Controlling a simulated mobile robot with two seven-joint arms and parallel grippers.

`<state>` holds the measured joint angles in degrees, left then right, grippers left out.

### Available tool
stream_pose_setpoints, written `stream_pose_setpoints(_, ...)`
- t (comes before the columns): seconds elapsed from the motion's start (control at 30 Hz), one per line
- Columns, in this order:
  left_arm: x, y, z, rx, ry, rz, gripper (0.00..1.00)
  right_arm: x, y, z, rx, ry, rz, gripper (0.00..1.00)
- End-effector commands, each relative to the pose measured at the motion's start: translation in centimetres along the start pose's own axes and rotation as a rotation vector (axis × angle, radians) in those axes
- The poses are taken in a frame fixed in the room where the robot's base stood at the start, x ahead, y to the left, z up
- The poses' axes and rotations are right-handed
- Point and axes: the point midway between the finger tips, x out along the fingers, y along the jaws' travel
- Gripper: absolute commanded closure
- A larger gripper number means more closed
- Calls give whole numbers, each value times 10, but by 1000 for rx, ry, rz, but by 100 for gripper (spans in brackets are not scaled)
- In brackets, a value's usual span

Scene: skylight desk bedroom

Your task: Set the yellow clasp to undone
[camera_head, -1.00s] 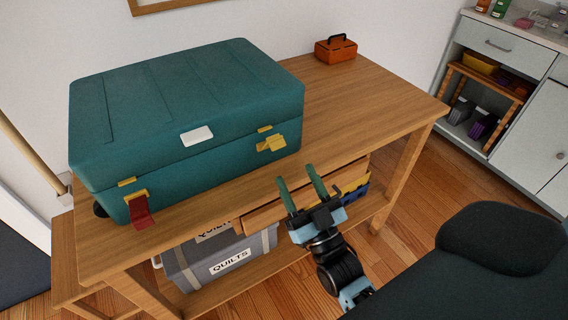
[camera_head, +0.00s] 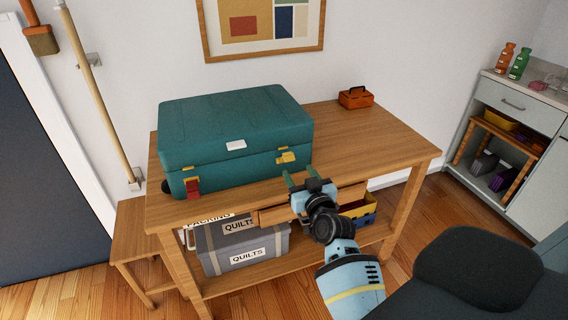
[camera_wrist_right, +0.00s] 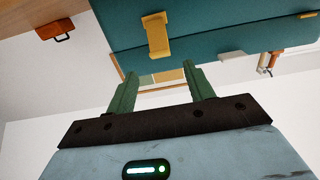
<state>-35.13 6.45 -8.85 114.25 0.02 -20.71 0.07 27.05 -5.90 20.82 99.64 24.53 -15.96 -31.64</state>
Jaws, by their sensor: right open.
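The teal case (camera_head: 225,135) stands shut on the wooden desk. The yellow clasp (camera_head: 286,158) is on its front face, toward the right end, at the seam under the lid. In the right wrist view the yellow clasp (camera_wrist_right: 157,36) shows as a yellow plate with a wider end, just beyond the fingertips. I cannot tell whether it is fastened. My right gripper (camera_head: 299,173) is open and empty, in front of the case and slightly below the clasp; its green fingers also show in the wrist view (camera_wrist_right: 161,75), apart from the clasp. My left gripper is not in view.
A red-tabbed clasp (camera_head: 192,186) is at the left of the case front. An orange box (camera_head: 355,98) stands at the back of the desk (camera_head: 375,135). Grey storage boxes (camera_head: 240,250) sit on the shelf below. A dark chair (camera_head: 480,255) is at the lower right.

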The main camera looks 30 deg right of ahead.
Motion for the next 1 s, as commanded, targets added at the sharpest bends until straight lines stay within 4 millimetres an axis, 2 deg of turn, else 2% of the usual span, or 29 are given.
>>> stream_pose_setpoints(0.27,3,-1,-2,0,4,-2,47,4,1,1,1,-6,-2,47)
stream_pose_setpoints(0.37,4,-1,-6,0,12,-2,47,12,1,0,0,-5,-2,47)
stream_pose_setpoints(0.7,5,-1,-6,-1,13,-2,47,59,1,1,0,-5,-2,47)
stream_pose_setpoints(1.0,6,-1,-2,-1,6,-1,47,78,1,1,0,-5,-1,47)
